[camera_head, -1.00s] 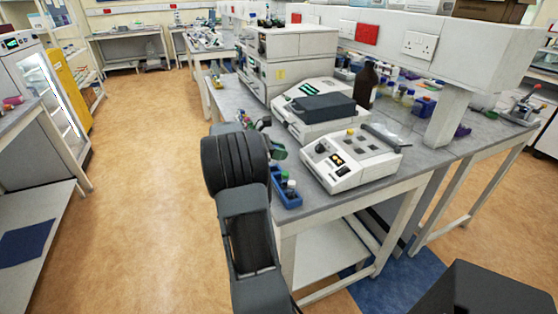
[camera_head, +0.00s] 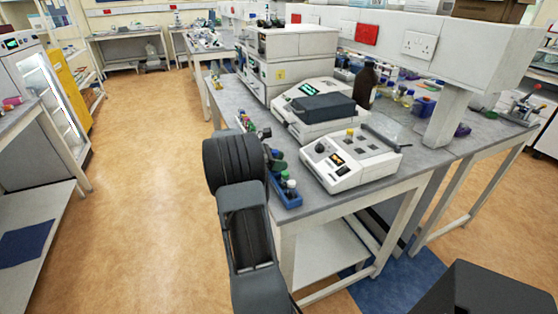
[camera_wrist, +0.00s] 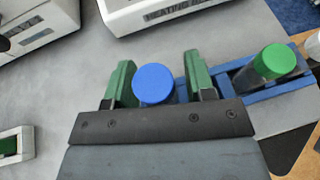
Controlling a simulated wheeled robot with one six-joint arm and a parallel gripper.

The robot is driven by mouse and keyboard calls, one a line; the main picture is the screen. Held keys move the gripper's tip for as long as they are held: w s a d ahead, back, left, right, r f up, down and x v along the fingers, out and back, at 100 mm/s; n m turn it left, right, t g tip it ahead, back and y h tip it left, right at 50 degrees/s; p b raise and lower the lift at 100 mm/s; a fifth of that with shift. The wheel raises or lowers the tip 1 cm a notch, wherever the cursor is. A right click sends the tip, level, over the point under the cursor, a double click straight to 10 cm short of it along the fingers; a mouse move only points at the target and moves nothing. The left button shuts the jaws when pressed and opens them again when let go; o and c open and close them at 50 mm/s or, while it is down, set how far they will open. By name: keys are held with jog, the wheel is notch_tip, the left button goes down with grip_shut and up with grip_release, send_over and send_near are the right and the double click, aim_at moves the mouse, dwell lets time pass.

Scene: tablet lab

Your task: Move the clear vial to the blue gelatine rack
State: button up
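In the wrist view a blue-capped vial (camera_wrist: 153,84) stands between the two green fingers of my gripper (camera_wrist: 160,80). The fingers are apart on either side of the cap, with a gap on the right; the vial's body below is mostly hidden. The blue rack (camera_wrist: 232,88) lies to the right of the vial and holds a green-capped vial (camera_wrist: 273,62). In the head view the blue rack (camera_head: 290,201) sits at the bench's front-left edge, with the blue cap (camera_head: 278,153) just behind it. My gripper is mostly hidden there by my dark wrist.
A white heating device (camera_head: 350,160) stands right of the rack. A white holder (camera_wrist: 14,146) with something green inside is at the left of the wrist view. The grey bench top (camera_wrist: 70,100) is bare between. A brown bottle (camera_head: 365,86) stands farther back.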

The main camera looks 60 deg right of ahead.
jog(key=shift+w+r, duration=0.1)
jog(key=shift+r, duration=0.05)
jog(key=v, duration=1.2)
